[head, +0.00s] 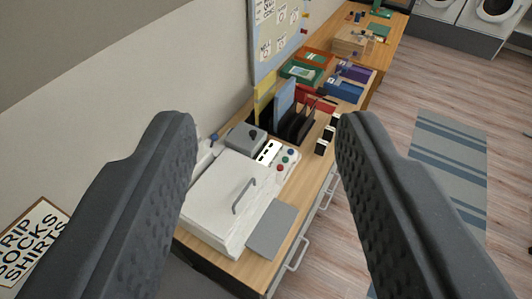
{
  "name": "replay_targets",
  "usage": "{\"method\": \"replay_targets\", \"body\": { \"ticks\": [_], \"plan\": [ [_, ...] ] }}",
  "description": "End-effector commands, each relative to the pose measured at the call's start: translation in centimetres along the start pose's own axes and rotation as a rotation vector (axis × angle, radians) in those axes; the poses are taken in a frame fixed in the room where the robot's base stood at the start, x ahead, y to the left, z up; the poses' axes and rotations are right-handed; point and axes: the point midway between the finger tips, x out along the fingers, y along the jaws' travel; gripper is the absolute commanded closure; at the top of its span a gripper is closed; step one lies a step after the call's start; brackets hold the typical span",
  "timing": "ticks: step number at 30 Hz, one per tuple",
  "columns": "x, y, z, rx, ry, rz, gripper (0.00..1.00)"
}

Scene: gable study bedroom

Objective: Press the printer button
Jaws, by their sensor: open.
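The printer (222,196) is a white box with a grey handle on its lid, standing on a wooden desk beyond my gripper. A white panel at its back right carries a few small coloured round buttons (285,160), with a striped label beside them. Which one is the task's button I cannot tell. My gripper (266,125) is open and empty, its two dark ridged fingers at the left and right of the picture. The printer shows between the fingers, apart from them. The left finger hides some of the printer's left side.
A grey box (246,139) with a dark knob stands behind the printer, and a black file rack (296,122) beyond it. Coloured boxes (343,88) lie farther along the desk (286,239). A wall board hangs above. Floor with a striped rug (448,165) is clear at right.

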Motion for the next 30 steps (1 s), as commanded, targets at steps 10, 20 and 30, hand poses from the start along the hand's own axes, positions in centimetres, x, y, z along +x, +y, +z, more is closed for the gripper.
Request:
{"method": "replay_targets", "body": {
  "ticks": [10, 20, 30],
  "plan": [
    [0.01, 0.00, 0.01, 0.000, 0.000, 0.000, 1.00],
    [0.01, 0.00, 0.01, 0.000, 0.000, 0.000, 1.00],
    [0.01, 0.00, 0.01, 0.000, 0.000, 0.000, 1.00]
  ]
}}
